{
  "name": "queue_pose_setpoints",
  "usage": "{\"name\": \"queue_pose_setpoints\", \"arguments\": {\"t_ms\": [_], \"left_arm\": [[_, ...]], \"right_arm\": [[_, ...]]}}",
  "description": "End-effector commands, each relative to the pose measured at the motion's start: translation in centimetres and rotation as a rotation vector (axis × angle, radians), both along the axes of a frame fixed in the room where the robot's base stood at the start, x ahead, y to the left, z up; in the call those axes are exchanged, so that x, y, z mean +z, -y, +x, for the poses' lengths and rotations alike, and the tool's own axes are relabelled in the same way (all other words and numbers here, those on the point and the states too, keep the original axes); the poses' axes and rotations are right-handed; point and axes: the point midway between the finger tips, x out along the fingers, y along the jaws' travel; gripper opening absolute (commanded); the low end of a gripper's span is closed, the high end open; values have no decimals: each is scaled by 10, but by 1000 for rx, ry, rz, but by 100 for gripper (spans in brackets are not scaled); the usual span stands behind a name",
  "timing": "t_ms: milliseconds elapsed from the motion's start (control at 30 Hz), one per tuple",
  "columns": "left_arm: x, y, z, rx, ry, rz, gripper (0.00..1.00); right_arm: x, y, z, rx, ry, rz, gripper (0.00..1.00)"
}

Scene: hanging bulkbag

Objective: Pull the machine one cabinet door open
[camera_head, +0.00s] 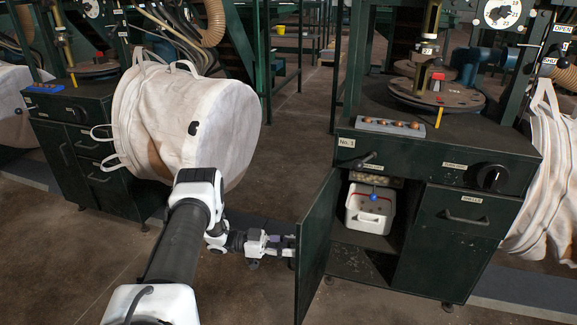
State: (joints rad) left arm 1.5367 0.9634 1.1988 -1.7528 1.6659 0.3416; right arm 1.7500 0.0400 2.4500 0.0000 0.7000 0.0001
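The machine one cabinet (450,255), labelled "No. 1", stands at the right. Its left door (314,262) is swung open towards me, and the inside of the compartment shows. My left gripper (289,246) is at the outer face of this door, at its left edge in the picture. Its fingertips reach the door, but I cannot tell whether they touch it or hold anything. The door's outer face and any handle on it are hidden from this angle. My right gripper is not in view.
A white box (370,210) with a blue knob sits inside the open compartment. A second cabinet (85,160) stands behind the bag. The floor (285,170) between is open.

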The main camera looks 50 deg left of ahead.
Motion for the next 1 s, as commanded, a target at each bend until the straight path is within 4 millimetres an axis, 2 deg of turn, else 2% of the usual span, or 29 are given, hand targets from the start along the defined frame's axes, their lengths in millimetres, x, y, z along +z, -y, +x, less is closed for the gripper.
{"name": "queue_pose_setpoints", "arguments": {"t_ms": [167, 500, 600, 733, 1000], "left_arm": [[0, -10, -9, 3, 0, 0, 37], [-1, -70, -66, 2, -2, 4, 37], [-1, -81, -77, 1, -2, 2, 37], [0, -87, -83, 0, -1, 1, 37], [0, -88, -83, 0, 0, 0, 37]], "right_arm": [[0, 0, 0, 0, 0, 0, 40], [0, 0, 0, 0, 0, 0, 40], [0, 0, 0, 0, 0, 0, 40], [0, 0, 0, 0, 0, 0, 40], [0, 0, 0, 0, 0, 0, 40]]}}
